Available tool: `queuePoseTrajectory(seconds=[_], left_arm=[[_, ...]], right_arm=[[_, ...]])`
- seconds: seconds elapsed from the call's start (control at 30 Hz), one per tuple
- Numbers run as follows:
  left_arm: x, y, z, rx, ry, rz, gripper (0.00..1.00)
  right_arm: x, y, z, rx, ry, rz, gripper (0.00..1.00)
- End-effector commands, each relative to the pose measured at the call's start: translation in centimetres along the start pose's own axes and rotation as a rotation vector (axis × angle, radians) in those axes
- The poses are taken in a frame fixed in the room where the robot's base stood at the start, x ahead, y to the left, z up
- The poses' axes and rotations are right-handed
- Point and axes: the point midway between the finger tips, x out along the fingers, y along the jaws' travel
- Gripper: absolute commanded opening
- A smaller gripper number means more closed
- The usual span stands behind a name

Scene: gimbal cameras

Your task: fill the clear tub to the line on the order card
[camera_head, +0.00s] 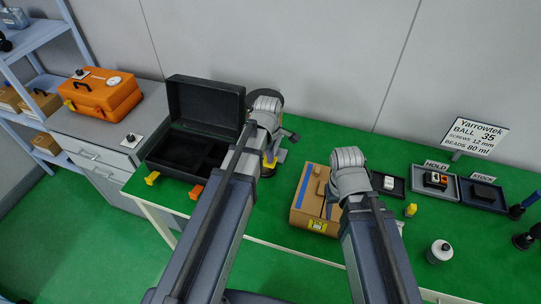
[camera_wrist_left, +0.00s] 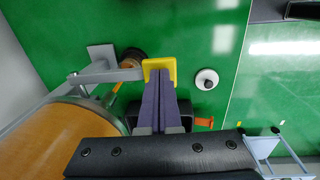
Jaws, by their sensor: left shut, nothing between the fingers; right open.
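The order card (camera_head: 474,136) stands at the back right of the green table and reads "Yarrowtek, BALL 35, SCREWS 12 mm, BEADS 80 ml". I cannot make out the clear tub in either view. My left gripper (camera_wrist_left: 155,77) is shut and empty, its tips at a yellow square piece (camera_wrist_left: 166,64); I cannot tell whether they touch. A rounded orange-brown body (camera_wrist_left: 75,140) and a grey metal bracket (camera_wrist_left: 101,72) are beside it. In the head view the left arm hides most of this. My right gripper (camera_head: 331,208) is open over a cardboard box (camera_head: 308,213), partly hidden by its wrist.
An open black case (camera_head: 205,110) stands left of the left arm. Trays marked HOLD (camera_head: 450,193) and STOCK (camera_head: 484,204) are on the right. An orange case (camera_head: 100,95) sits on the grey cabinet.

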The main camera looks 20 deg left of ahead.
Motion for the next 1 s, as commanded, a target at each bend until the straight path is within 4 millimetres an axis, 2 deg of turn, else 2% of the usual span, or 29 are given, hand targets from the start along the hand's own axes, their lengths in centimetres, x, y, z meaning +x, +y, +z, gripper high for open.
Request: queuePoseTrajectory(seconds=[0.03, 0.13, 0.27, 0.33, 1.0], left_arm=[[1.6, -1.2, 0.0, 0.0, 0.0, 0.045, 0.0], [2.9, -1.3, 0.0, -0.001, -0.001, 0.129, 0.0], [4.3, -0.9, 0.0, 0.0, -0.001, 0.144, 0.0], [3.5, -0.8, 0.0, 0.0, 0.0, 0.143, 0.0], [3.2, -0.7, 0.0, 0.0, 0.0, 0.141, 0.0]], right_arm=[[1.8, -0.2, -0.1, 0.0, 0.0, 0.0, 0.5], [3.4, -0.3, -0.2, 0.001, 0.0, 0.0, 0.5], [4.9, -0.5, -0.3, 0.002, 0.0, 0.0, 0.5], [4.1, -0.4, -0.2, 0.002, 0.0, 0.0, 0.5], [3.8, -0.4, -0.2, 0.002, 0.0, 0.0, 0.5]])
